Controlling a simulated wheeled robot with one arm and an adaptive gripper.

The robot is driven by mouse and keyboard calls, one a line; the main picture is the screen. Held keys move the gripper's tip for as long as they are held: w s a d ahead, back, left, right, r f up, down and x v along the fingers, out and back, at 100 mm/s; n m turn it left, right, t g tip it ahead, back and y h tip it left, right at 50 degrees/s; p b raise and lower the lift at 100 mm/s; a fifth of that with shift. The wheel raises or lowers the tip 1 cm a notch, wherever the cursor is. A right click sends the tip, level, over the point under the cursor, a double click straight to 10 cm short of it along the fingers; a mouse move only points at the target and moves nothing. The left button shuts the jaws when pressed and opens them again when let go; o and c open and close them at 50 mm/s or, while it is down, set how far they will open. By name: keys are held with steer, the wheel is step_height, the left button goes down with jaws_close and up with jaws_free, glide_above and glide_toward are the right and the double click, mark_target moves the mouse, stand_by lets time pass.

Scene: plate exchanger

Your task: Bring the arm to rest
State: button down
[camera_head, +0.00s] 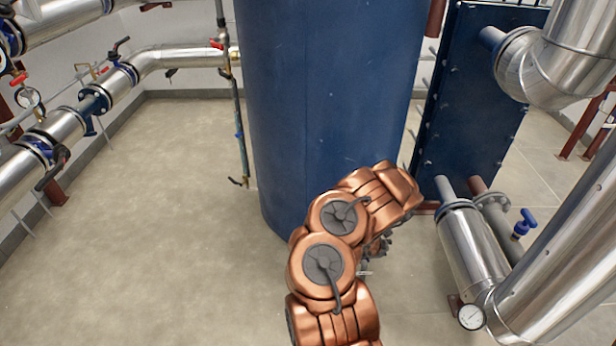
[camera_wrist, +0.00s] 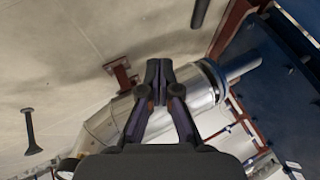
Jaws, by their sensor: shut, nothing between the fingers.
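My gripper (camera_wrist: 158,68) is in the middle of the wrist view. Its two dark fingers meet at the tips, with nothing between them. A silver pipe lies beyond the fingers in that view; I cannot tell the gap. In the head view my copper-coloured arm (camera_head: 322,262) is bent, rising from the bottom centre in front of the blue tank. The gripper is mostly hidden behind the arm there; only small dark parts show at its right side.
A large blue tank (camera_head: 325,90) stands behind my arm. The blue plate exchanger (camera_head: 470,100) and silver pipes (camera_head: 468,245) with a gauge (camera_head: 471,317) and a blue-handled valve (camera_head: 523,224) are at the right. Valved pipes (camera_head: 65,128) run along the left. The floor (camera_head: 150,230) between is clear.

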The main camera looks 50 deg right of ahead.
steer(key=shift+w, duration=0.1)
steer(key=w+a+r+n+t+y+p, duration=0.1)
steer(key=w+a+r+n+t+p, duration=0.1)
steer(key=w+a+r, duration=0.5)
steer(key=w+a+r+n+t+y+p, duration=0.1)
steer(key=w+r+n+t+p, duration=0.3)
steer(key=w, duration=0.6)
steer(key=w+a+r+t+y+b, duration=0.1)
steer(key=w+a+r, duration=0.2)
steer(key=w+r, duration=0.5)
steer(key=w+a+r+n+t+y+p, duration=0.1)
steer(key=w+a+r+n+y+p, duration=0.4)
steer(key=a+r, duration=0.65)
steer(key=w+a+r+n+t+y+p, duration=0.1)
steer(key=w+a+r+n+t+p, duration=0.15)
steer(key=w+a+r, duration=0.65)
steer(key=s+a+r+n+g+y+p, duration=0.25)
steer(key=s+a+r+n, duration=0.25)
steer(key=s+a+r, duration=0.6)
steer(key=s+a+r+n+g+y+p, duration=0.1)
steer(key=s+a+r+n+g+p, duration=0.25)
steer(key=s+a+r+n, duration=0.65)
steer(key=s+r+g+h+p, duration=0.2)
steer(key=s+r+p, duration=0.2)
steer(key=s, duration=0.8)
steer(key=s+r+g+h+p, duration=0.3)
steer(key=s+r+p, duration=0.2)
steer(key=s, duration=0.7)
steer(key=shift+s+r, duration=0.4)
steer(key=shift+r, duration=0.15)
